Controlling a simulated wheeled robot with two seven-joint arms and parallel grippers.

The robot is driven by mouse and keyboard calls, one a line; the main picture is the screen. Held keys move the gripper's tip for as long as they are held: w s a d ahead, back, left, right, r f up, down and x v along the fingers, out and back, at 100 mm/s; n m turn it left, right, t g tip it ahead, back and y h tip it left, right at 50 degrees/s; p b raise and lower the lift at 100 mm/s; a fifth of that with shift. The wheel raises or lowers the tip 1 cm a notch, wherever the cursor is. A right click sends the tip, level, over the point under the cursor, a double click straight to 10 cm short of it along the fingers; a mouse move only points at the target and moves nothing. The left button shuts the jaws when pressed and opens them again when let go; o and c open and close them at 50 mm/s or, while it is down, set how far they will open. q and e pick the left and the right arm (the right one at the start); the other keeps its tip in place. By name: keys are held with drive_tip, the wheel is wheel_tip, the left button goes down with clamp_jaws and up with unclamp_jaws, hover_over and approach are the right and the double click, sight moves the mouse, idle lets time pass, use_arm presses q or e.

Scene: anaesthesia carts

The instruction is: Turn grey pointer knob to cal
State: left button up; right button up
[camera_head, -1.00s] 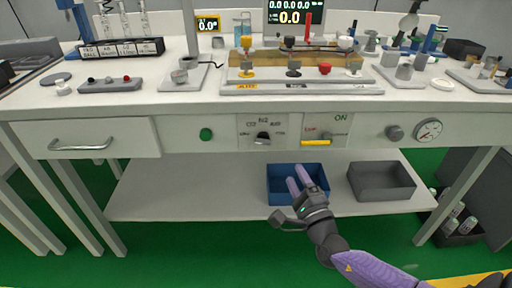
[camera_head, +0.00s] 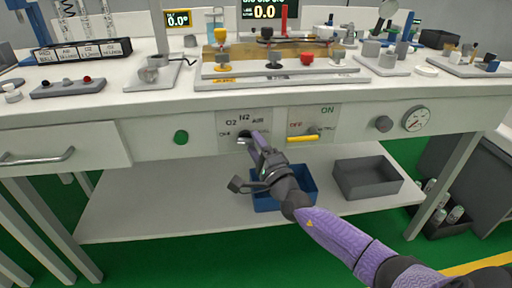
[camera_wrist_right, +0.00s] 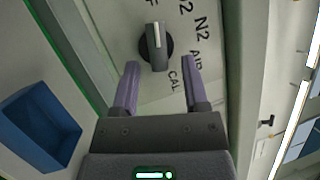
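The grey pointer knob (camera_wrist_right: 154,45) sits on a pale panel in the right wrist view, with a white line on its face. The line runs toward the top of that view, near a letter F at the edge. The CAL label (camera_wrist_right: 174,81) is below and right of the knob, past AIR and N2. My right gripper (camera_wrist_right: 161,66) is open, its two purple fingers apart, with the tips just short of the knob or beside it; contact is unclear. In the head view my right gripper (camera_head: 256,145) partly hides the knob (camera_head: 243,139). My left gripper is not in view.
A yellow lever (camera_head: 303,138) is right of the knob panel, and a green button (camera_head: 181,137) is left. A pressure gauge (camera_head: 417,119) is further right. A blue bin (camera_head: 265,204) and a grey bin (camera_head: 367,187) stand on the shelf below.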

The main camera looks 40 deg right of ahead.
clamp_jaws()
